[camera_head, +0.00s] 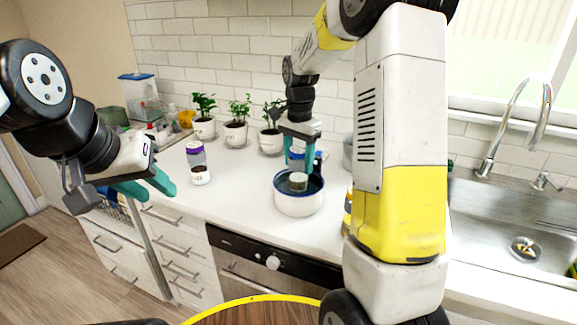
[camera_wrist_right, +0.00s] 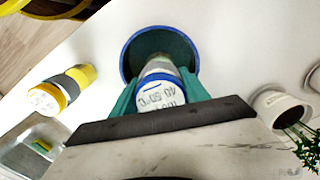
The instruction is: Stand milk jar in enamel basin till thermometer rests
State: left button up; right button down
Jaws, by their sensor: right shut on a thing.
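The enamel basin (camera_head: 298,207), white with a dark blue rim, stands on the counter; its rim (camera_wrist_right: 128,52) also shows in the right wrist view. My right gripper (camera_head: 301,166) points down over the basin, shut on a jar (camera_head: 298,182) that appears within the basin's opening. I cannot tell whether the jar touches the basin floor. No separate thermometer can be made out. My left gripper (camera_head: 148,187) is open and empty, left of the counter.
A purple-lidded jar (camera_head: 199,175) stands left of the basin. Potted plants (camera_head: 236,133) line the back wall. A yellow and grey jar (camera_wrist_right: 62,90) stands on the basin's other side, mostly behind my right arm in the head view. The sink (camera_head: 520,225) is at right.

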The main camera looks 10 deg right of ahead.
aim_at(299, 171)
jog(key=shift+f, duration=1.65)
jog(key=shift+f, duration=0.15)
jog(key=c, duration=0.6)
grip_release()
jog(key=shift+o, duration=0.2)
